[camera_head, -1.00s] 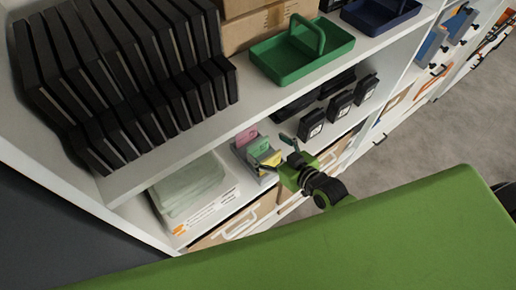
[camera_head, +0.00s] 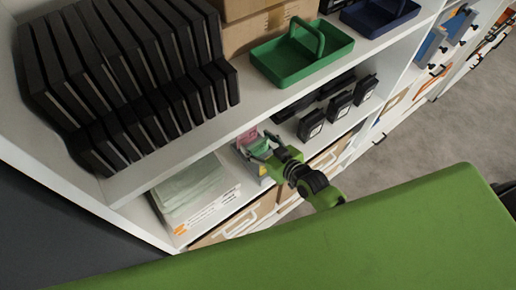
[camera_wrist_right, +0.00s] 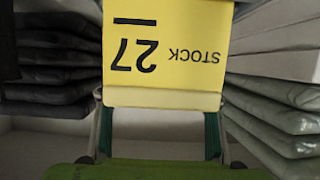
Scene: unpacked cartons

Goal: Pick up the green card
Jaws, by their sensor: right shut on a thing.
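The green card (camera_head: 259,146) stands in a small grey holder on the lower shelf, in the head view. My right gripper (camera_head: 263,149) is at it, with one finger at each side edge, shut on the card. Behind it in the holder is a pink card (camera_head: 246,136). A yellow card (camera_wrist_right: 168,50) marked "STOCK 27" fills the upper middle of the right wrist view, upside down, and hides the green card there. The gripper's fingers (camera_wrist_right: 160,130) come up from below. My left gripper is not in view.
Packs of pale folded items (camera_head: 190,190) lie left of the holder, and black boxed items (camera_head: 312,124) stand to its right. The shelf board (camera_head: 215,130) runs close above. A green tray (camera_head: 300,55) and black cases (camera_head: 120,80) are on the upper shelf.

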